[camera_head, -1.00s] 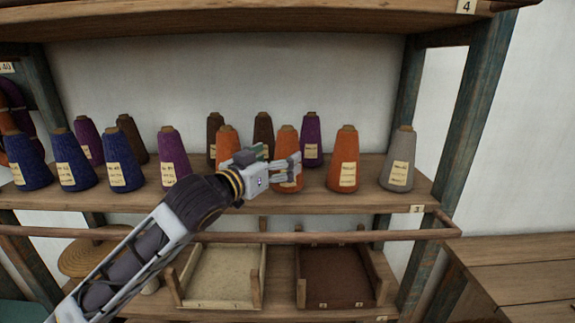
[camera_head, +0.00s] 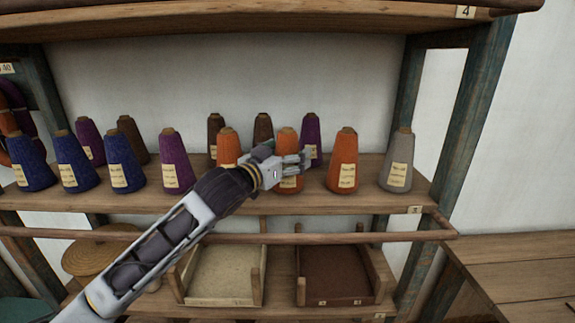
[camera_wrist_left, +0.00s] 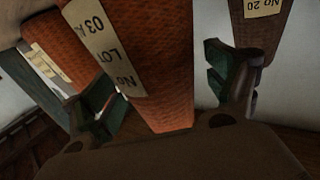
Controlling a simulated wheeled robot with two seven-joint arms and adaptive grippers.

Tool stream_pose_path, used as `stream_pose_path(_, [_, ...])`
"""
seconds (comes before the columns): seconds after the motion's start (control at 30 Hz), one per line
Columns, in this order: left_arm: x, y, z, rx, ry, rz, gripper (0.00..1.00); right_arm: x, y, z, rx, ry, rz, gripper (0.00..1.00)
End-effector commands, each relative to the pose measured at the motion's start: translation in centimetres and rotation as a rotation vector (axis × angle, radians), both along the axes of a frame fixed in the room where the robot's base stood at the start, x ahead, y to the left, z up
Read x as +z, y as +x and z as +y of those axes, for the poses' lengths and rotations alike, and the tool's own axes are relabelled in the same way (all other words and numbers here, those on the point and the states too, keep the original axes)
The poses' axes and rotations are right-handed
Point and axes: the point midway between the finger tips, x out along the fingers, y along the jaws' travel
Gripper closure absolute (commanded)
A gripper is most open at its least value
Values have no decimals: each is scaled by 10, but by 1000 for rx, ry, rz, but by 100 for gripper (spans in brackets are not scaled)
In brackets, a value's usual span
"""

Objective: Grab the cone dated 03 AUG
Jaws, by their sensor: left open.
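The orange cone with a label reading "03 A" (camera_wrist_left: 150,70) stands between the fingers of my left gripper (camera_wrist_left: 157,85) in the left wrist view, where the label shows upside down and the rest of the date is cut off. In the head view this appears to be the middle orange cone (camera_head: 287,143), standing on the shelf (camera_head: 235,202) with my left gripper (camera_head: 300,165) in front of its lower part. The gripper is open; I cannot tell whether a finger touches the cone. My right gripper is not in view.
Orange cones stand to the left (camera_head: 228,143) and right (camera_head: 344,150), with a grey cone (camera_head: 399,150) farther right. Dark brown (camera_head: 263,130) and purple (camera_head: 312,130) cones stand close behind. A wooden rail (camera_head: 330,238) runs below the shelf front.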

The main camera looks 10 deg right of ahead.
Motion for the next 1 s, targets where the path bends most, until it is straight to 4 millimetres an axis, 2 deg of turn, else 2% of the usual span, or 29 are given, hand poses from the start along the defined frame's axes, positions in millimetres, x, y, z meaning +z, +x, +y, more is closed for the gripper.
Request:
stream_pose_path(0.47, [-1, 0, 0, 0, 1, 1, 14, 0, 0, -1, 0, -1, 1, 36])
stream_pose_path(0.87, [-1, 0, 0, 0, 1, 1, 66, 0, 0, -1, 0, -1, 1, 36])
stream_pose_path(0.9, [0, 0, 0, 0, -1, -1, 69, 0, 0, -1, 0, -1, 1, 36])
stream_pose_path(1.0, [0, 0, 0, 0, -1, -1, 69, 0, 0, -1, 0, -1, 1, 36])
